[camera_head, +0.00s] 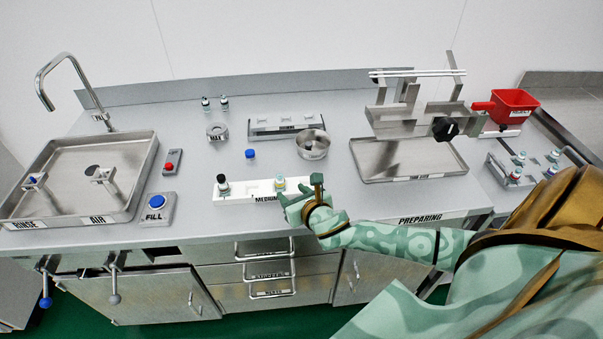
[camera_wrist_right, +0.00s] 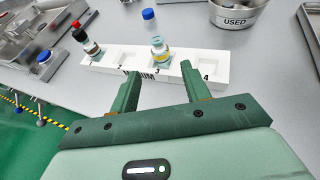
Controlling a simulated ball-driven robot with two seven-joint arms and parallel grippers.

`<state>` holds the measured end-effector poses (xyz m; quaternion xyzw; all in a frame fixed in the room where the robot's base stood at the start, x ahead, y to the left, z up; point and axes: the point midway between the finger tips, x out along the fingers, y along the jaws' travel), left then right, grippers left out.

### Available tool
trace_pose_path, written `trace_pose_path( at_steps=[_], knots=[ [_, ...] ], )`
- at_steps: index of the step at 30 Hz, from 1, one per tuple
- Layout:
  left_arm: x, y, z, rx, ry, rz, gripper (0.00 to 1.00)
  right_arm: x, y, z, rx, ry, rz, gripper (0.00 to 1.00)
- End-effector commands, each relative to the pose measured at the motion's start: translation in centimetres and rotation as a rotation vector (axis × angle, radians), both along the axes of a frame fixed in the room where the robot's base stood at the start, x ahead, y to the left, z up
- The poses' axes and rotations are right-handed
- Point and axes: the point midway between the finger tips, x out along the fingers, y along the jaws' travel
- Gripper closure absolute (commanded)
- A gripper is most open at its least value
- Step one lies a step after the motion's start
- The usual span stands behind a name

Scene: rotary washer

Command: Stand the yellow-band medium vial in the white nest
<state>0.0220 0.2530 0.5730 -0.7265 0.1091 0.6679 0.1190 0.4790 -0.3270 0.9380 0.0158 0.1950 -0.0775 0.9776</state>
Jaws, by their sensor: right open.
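The white nest (camera_head: 236,198), marked MEDIUM, lies near the counter's front edge; it also shows in the right wrist view (camera_wrist_right: 185,73). The yellow-band vial (camera_head: 279,184) stands upright in the nest, in the slot near the number 3. In the right wrist view this vial (camera_wrist_right: 159,50) has a pale top and a yellow band. My right gripper (camera_head: 301,190) is open at the nest's right part. In the wrist view its empty fingers (camera_wrist_right: 158,84) point toward the vial, apart from it. My left gripper is out of view.
A black-capped vial (camera_head: 222,184) stands at the nest's left end. A loose blue cap (camera_head: 250,154) lies behind the nest. The USED bowl (camera_head: 313,145) is behind right. A steel tray (camera_head: 405,160) is further right. The FILL button (camera_head: 157,201) is left.

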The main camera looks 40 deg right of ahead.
Motion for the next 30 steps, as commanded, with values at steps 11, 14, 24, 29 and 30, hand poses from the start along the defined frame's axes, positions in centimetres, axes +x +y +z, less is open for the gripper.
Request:
trace_pose_path(
  at_steps=[11,14,24,29,30],
  knots=[
    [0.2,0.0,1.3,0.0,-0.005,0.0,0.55,-4.8,0.8,2.0,-0.001,0.0,0.0,0.53],
    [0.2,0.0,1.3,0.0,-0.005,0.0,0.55,-4.9,0.8,2.1,-0.001,-0.001,0.0,0.53],
    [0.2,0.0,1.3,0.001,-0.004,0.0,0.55,-5.4,5.7,0.8,0.571,0.002,-0.132,0.53],
    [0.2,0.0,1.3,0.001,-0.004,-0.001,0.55,-6.6,10.0,-2.7,1.318,0.054,-0.429,0.53],
    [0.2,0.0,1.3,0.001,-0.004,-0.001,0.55,-7.6,9.9,-5.6,1.462,0.086,-0.556,0.53]
  ],
)
